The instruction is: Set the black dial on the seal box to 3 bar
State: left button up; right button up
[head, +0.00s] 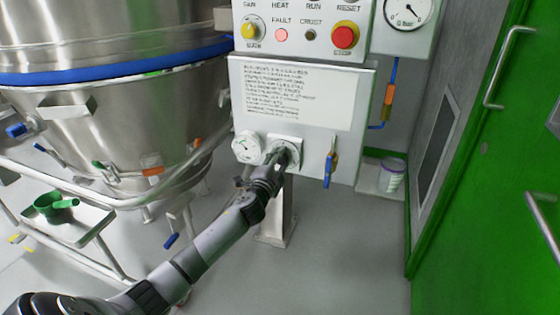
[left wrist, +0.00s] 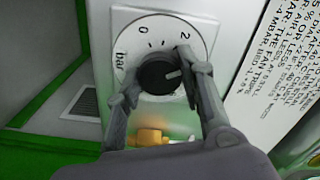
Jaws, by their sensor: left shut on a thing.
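The seal box (head: 356,115) is a pale cabinet with a printed text sheet. The black dial (left wrist: 158,76) sits on a round white scale plate (left wrist: 122,50) marked "bar", with 0 and 2 readable. Its light pointer mark points right and slightly up, clockwise past the 2, towards a finger that hides that part of the scale; I cannot read the number there. My left gripper (left wrist: 160,84) is shut on the dial, one finger on each side. In the head view, my left gripper (head: 279,161) reaches the dial plate and mostly covers the dial. My right gripper is not in view.
A round gauge (head: 247,147) is just left of the dial plate. A blue-handled valve (head: 330,162) hangs to its right. Above is a button panel with a red knob (head: 344,37). A steel vessel (head: 130,120) and rails stand left, a green door (head: 490,180) right.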

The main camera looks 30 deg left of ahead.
pick_arm(q)
jog(key=shift+f, duration=0.1)
jog(key=o, duration=1.1)
jog(key=shift+o, duration=0.2)
jog(key=v, duration=1.2)
jog(key=shift+s+f, duration=0.1)
jog(key=shift+s, duration=0.05)
